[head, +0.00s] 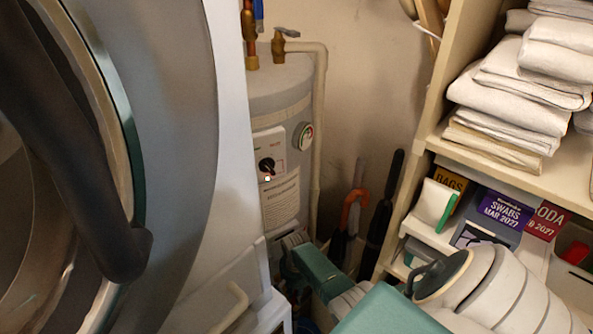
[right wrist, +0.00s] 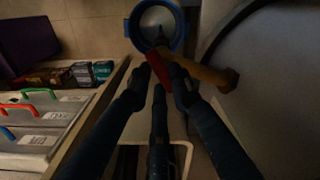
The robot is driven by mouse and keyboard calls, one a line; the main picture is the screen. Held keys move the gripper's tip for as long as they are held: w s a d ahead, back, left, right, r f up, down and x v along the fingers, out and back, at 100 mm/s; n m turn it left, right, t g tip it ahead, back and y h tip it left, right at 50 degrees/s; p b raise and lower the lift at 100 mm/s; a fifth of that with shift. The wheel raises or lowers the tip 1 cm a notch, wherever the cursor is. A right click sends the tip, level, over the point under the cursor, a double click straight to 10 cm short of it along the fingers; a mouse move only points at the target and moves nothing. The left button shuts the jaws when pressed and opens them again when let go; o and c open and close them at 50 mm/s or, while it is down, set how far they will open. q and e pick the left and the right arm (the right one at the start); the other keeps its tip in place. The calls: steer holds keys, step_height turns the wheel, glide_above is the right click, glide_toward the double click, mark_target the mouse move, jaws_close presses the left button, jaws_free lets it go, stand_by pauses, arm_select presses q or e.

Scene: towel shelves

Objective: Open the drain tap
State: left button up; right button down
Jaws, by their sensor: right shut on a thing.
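The drain tap (right wrist: 212,74) shows in the right wrist view as a brass-coloured body with a red lever (right wrist: 158,77). My right gripper (right wrist: 161,75) is shut on the red lever, its dark fingers around it. In the head view the grey water heater (head: 278,97) stands in the corner, with a dial panel on its front. My right arm reaches down in front of its base, and the tap is hidden there. A blue-rimmed bucket (right wrist: 129,25) stands below the tap in the right wrist view. My left gripper is out of view.
A large round machine door (head: 185,130) fills the left of the head view. A shelf unit (head: 440,125) with folded towels (head: 510,85) and boxes stands on the right. Long-handled tools (head: 380,215) lean in the narrow corner between, so room there is tight.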

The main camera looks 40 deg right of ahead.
steer(key=shift+n, duration=0.3)
steer(key=c, duration=1.5)
jaws_free()
steer(key=shift+c, duration=0.2)
steer(key=shift+r, duration=0.1)
step_height(320, 180, up, 12)
